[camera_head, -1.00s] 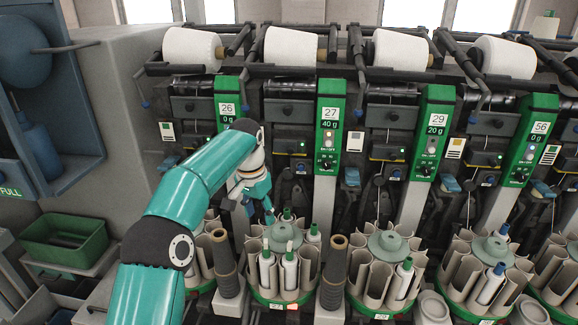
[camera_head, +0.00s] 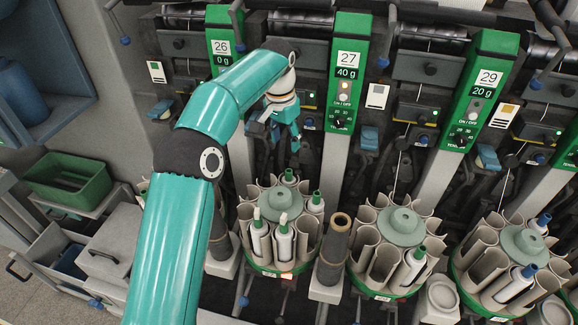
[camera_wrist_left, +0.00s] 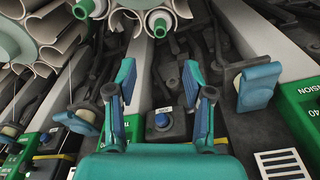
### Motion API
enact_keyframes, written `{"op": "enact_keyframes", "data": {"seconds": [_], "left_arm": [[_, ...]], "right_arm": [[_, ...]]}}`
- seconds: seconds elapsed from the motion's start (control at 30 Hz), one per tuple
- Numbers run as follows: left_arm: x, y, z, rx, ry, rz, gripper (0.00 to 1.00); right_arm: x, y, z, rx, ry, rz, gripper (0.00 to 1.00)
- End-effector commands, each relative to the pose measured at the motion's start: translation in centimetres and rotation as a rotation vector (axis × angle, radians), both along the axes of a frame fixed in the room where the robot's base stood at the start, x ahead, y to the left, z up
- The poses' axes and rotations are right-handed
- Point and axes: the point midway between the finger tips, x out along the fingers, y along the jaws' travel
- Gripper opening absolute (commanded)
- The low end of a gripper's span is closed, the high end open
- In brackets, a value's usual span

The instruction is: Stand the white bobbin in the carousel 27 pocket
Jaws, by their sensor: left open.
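Carousel 27 (camera_head: 275,268) is the round ring of beige pockets below the green 27 post (camera_head: 347,60). Some pockets look empty; I cannot tell which bobbin the task names. My left gripper (camera_head: 287,140) hangs behind and above the carousel, apart from it. In the left wrist view its two fingers (camera_wrist_left: 158,108) are spread with nothing between them. Green bobbin ends (camera_wrist_left: 160,22) show at the top there. My right gripper is not in view.
A dark brown cone tube (camera_head: 334,250) stands between carousel 27 and the carousel to its right (camera_head: 400,245). Another carousel (camera_head: 505,255) stands farther right. Levers and a blue paddle (camera_wrist_left: 258,85) lie close to the gripper. A green bin (camera_head: 70,178) is at left.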

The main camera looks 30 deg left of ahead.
Motion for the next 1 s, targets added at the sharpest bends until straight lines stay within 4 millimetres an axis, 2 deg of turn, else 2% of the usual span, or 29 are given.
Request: {"op": "enact_keyframes", "data": {"seconds": [0.03,0.4,0.6,0.8,1.0], "left_arm": [[0.1,0.0,-1.2,0.0,0.004,0.0,0.52],[0.8,0.0,-8.4,0.0,0.006,0.003,0.52],[1.2,0.0,-11.6,0.0,0.003,0.004,0.52],[1.5,0.0,-13.4,0.0,0.001,0.005,0.52],[1.5,0.0,-13.8,-0.001,0.0,0.005,0.52]], "right_arm": [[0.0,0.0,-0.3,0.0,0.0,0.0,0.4],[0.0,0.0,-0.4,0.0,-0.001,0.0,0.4],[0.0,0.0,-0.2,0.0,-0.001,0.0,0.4],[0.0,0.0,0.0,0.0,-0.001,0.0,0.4],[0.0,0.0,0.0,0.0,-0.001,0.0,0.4]]}}
